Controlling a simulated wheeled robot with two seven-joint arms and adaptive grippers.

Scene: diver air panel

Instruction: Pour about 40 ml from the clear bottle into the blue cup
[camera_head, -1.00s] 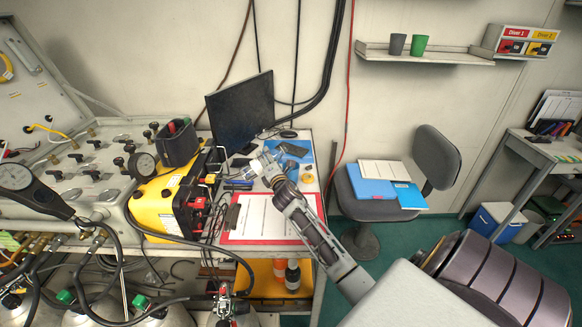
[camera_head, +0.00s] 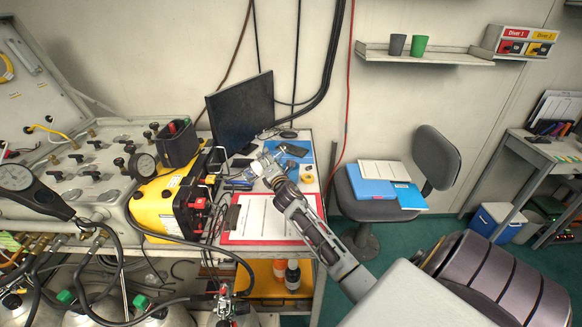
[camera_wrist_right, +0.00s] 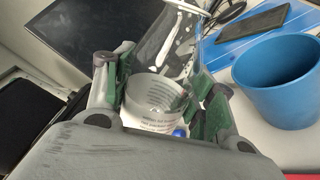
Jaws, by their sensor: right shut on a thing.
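My right gripper (camera_head: 264,164) is over the back of the bench in the head view. In the right wrist view its green-padded fingers (camera_wrist_right: 165,98) are shut around the clear bottle (camera_wrist_right: 168,62), which has a white printed label low down. The bottle looks tilted in that view, and its liquid level is hard to tell. The blue cup (camera_wrist_right: 278,85) stands at the right of the wrist view, apart from the bottle, with its mouth up. Its bottom is not visible. I cannot make out the cup clearly in the head view. My left gripper is not in view.
A black monitor (camera_head: 240,112) stands behind the gripper. A yellow unit (camera_head: 172,203) is to the left. A red-edged clipboard (camera_head: 262,222) lies in front. A dark flat object (camera_wrist_right: 253,30) lies on blue material near the cup. A yellow roll (camera_head: 308,178) is at right.

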